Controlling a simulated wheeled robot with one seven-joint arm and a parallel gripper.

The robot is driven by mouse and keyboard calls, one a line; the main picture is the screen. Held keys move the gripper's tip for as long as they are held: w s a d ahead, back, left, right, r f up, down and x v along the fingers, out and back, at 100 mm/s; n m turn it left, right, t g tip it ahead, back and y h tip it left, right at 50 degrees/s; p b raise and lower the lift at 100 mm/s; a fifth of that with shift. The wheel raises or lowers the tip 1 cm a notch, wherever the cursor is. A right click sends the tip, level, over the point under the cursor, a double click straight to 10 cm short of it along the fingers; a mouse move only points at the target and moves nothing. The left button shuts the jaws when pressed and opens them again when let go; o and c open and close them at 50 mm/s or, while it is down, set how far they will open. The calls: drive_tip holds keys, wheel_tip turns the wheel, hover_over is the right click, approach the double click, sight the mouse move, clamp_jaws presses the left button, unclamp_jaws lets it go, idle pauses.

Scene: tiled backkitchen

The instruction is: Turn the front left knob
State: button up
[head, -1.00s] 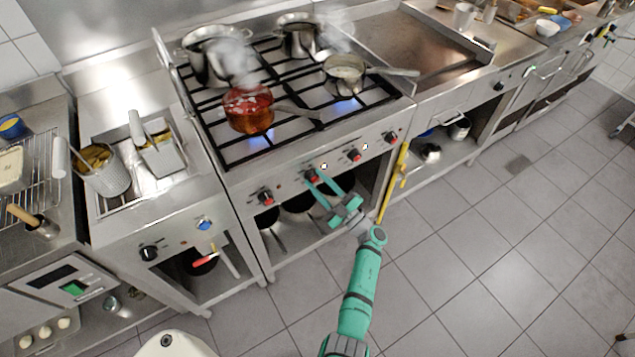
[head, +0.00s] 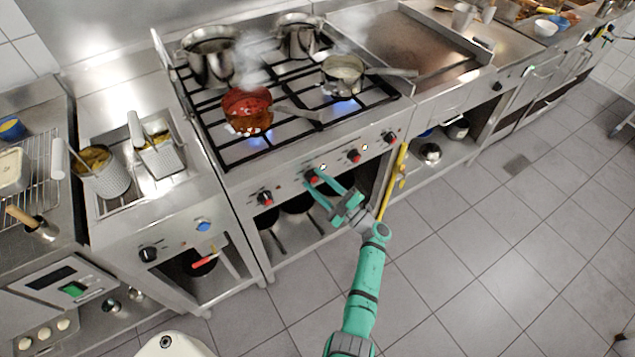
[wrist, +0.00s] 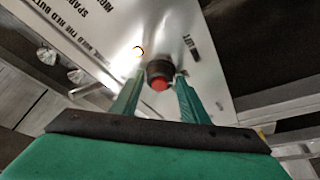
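The stove front (head: 290,190) carries a row of several dark knobs with red parts. The leftmost knob (head: 265,198) has nothing at it. My gripper (head: 311,181) is at the second knob from the left (head: 313,175), its two green fingers apart. In the wrist view, this knob (wrist: 160,74) with its red part lies between and just beyond the spread fingertips (wrist: 157,85). I cannot tell whether the fingers touch it. The third knob (head: 354,156) and the rightmost knob (head: 390,138) are clear of my gripper.
A red pot (head: 247,110) sits on the front left burner over a blue flame. A steaming pan (head: 343,72) sits front right over another flame. Two steel pots stand behind. A yellow-handled item (head: 398,172) hangs at the stove's right edge. Tiled floor in front is clear.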

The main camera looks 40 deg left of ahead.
drive_tip(key=shift+o, duration=0.6)
drive_tip(key=shift+d, duration=0.25)
drive_tip(key=w+v, duration=0.1)
drive_tip(key=v, duration=0.9)
drive_tip(key=shift+s+d, duration=0.15)
drive_tip(key=shift+s, duration=0.4)
drive_tip(key=shift+f, duration=0.1)
